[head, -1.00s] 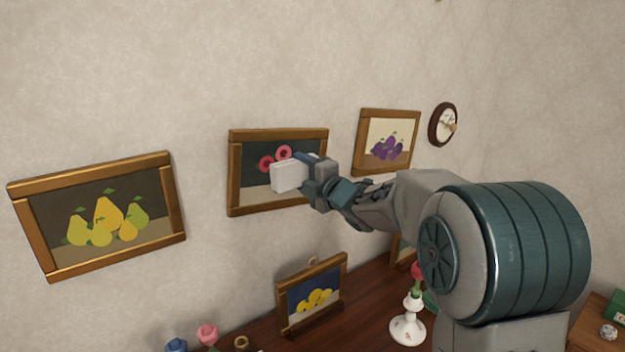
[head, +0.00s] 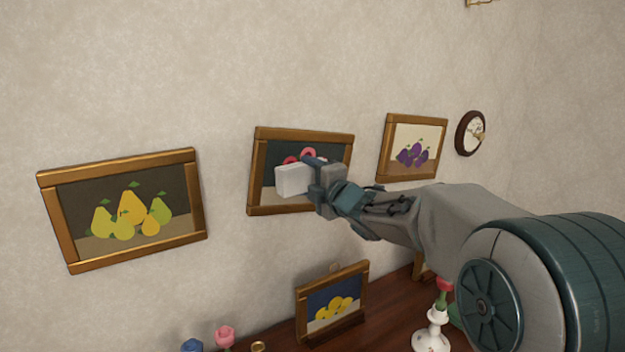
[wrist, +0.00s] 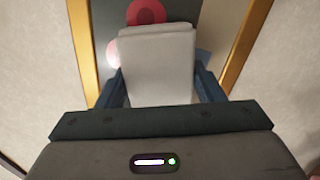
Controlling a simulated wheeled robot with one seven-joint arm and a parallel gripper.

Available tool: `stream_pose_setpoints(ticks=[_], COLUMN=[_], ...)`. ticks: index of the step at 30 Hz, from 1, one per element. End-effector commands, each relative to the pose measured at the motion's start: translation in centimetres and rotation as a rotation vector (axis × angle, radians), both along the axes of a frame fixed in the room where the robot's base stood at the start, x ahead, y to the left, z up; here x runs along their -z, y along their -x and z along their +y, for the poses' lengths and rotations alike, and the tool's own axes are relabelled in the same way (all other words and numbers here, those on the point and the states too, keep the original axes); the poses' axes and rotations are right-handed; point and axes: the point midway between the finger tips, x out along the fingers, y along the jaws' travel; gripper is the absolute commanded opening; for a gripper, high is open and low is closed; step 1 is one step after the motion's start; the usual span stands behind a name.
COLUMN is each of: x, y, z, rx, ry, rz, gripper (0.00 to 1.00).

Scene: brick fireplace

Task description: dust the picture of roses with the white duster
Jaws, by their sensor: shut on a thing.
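The picture of roses (head: 341,145) hangs on the wall in a gold-brown frame, with pink-red blooms on a dark ground. Its lower middle is hidden behind my gripper in the head view. My gripper (head: 315,178) is shut on the white duster (head: 292,181), a pale block, and holds it in front of the picture. In the wrist view the duster (wrist: 157,65) sits between the two fingers, with red-pink blooms (wrist: 146,12) beyond it and the gold frame on both sides. I cannot tell whether the duster touches the picture.
A pear picture (head: 125,210) hangs to the left, and a grape picture (head: 412,148) and round clock (head: 470,133) to the right.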

Motion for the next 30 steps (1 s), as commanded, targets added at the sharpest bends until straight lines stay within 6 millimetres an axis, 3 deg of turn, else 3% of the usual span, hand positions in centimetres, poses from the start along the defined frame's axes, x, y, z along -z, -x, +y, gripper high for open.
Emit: stream_pose_setpoints(ticks=[18, 30], x=[0.0, 0.0], y=[4.6, 5.0], z=[-3.1, -3.4], rx=[0.001, 0.000], ry=[0.001, 0.001], rz=[-0.001, -0.001], gripper=[0.43, 0.43])
